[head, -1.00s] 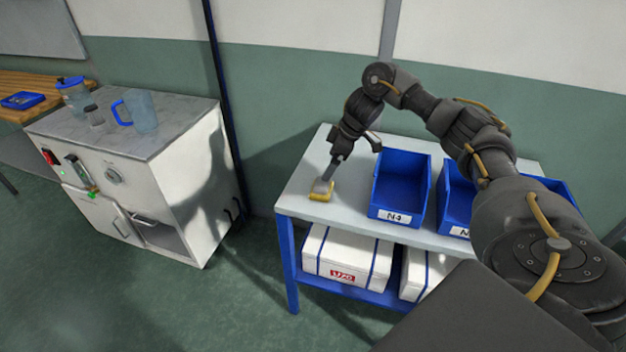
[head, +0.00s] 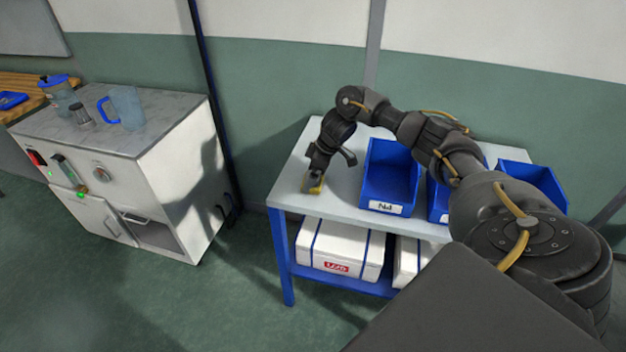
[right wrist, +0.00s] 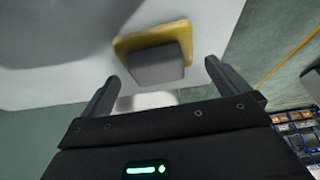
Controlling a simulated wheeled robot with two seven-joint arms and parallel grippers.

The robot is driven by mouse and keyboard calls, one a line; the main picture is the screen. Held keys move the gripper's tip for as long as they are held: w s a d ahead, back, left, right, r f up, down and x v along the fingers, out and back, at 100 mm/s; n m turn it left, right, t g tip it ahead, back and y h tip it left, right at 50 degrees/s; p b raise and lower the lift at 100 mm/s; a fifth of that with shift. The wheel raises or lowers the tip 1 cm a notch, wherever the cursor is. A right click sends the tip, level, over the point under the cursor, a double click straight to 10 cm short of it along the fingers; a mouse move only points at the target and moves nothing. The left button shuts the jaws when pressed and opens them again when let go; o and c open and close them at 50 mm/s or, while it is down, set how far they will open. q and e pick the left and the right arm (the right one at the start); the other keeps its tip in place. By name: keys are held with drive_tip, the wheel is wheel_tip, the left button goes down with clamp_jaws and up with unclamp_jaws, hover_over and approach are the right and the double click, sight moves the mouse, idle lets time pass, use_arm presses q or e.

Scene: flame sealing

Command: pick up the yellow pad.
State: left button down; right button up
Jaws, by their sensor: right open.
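The yellow pad (head: 316,187) lies on the light table top near its left front edge, mostly covered by my right gripper in the head view. In the right wrist view the yellow pad (right wrist: 183,38) shows with a grey block-shaped handle (right wrist: 156,65) on it. My right gripper (head: 314,180) is just over the pad. In the right wrist view its two fingers (right wrist: 166,82) are spread apart, open, with the handle ahead of and between them. I cannot tell whether they touch it. My left gripper is not in view.
Blue bins (head: 391,175) stand on the blue-legged table (head: 345,205) to the right of the pad. White boxes (head: 340,250) sit on its lower shelf. A white cabinet (head: 130,185) with a jug (head: 126,107) on top stands at left, with open floor between.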

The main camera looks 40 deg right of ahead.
drive_tip(key=shift+x, duration=1.05)
drive_tip(key=c, duration=0.9)
drive_tip(key=shift+r, duration=0.1)
